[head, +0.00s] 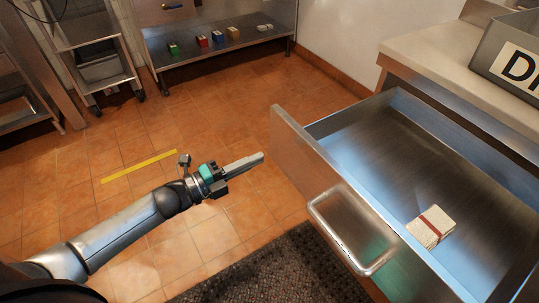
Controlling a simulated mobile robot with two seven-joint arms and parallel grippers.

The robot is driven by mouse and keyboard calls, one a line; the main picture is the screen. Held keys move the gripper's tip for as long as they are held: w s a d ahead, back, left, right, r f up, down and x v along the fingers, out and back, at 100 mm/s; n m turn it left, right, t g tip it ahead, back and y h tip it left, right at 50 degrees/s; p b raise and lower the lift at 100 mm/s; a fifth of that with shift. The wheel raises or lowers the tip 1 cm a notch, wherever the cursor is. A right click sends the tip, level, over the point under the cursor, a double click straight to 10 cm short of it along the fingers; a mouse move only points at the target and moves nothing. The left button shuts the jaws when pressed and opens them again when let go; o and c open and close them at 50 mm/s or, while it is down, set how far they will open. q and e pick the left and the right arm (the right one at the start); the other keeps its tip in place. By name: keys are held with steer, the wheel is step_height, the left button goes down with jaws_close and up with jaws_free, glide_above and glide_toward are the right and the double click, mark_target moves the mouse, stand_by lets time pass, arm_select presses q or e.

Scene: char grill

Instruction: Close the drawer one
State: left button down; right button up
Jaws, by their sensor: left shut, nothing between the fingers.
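The drawer (296,147) is a metal drawer pulled out from the counter at the right, with a bar handle (322,229) on its front face. Inside it lies a small pale stack with a red band (431,227). My left gripper (260,157) is shut and empty, pointing right toward the upper left part of the drawer front. It appears close to the front face, but I cannot tell whether it touches. My right gripper is not in view.
The counter (437,47) above the drawer holds a metal bin with a label (520,70). A dark mat (275,272) lies on the tiled floor below. A shelf unit (215,55) with several small boxes stands at the back. The floor left of the drawer is open.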

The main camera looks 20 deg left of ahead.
mark_target(281, 148)
arm_select(q)
steer(key=shift+b+x, duration=0.55)
steer(key=shift+x, duration=1.85)
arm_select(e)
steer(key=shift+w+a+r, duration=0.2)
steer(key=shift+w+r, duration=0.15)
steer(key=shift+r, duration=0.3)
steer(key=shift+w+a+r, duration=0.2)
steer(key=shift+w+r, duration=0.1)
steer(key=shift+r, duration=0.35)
